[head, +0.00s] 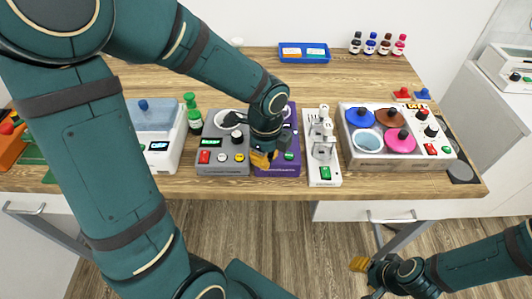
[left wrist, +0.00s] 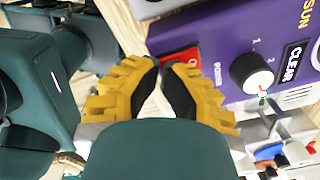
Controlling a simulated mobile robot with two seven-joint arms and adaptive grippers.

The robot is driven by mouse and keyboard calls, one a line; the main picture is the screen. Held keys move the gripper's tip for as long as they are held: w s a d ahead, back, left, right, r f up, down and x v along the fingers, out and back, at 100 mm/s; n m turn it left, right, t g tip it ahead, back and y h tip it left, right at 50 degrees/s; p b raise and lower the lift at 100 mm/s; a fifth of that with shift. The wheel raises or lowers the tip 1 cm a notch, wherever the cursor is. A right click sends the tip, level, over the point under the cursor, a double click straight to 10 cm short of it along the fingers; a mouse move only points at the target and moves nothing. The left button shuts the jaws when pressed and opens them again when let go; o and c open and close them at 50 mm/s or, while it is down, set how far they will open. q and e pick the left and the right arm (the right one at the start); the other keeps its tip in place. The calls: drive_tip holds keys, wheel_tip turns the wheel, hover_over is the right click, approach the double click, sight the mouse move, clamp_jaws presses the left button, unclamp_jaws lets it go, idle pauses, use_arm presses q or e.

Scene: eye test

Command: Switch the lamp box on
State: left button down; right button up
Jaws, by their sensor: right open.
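A purple box (head: 292,116) stands near the table's front edge; I take it for the lamp box, though its name is not fully readable. In the left wrist view the purple box (left wrist: 228,45) shows a white-faced knob, a CLEAR label, and a red rocker switch (left wrist: 181,57) by the word POWER. A green button (head: 289,155) shows on its front in the head view. My left gripper (head: 262,158) is over the box's front left part and hides some of it. Its yellow fingertips (left wrist: 157,62) meet, empty, near the red switch. My right gripper (head: 364,268) is open, low in front of the table.
A grey box (head: 210,170) stands close on the left, a white stand (head: 325,175) close on the right. A white unit with coloured round plates (head: 346,112) is further right. A blue tray (head: 304,60) and several bottles stand at the back.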

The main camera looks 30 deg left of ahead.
use_arm(q)
wheel_tip(320, 180, up, 3)
drive_tip(key=p, duration=0.3)
drive_tip(key=shift+r+p, duration=1.85)
drive_tip(key=shift+r, duration=0.15)
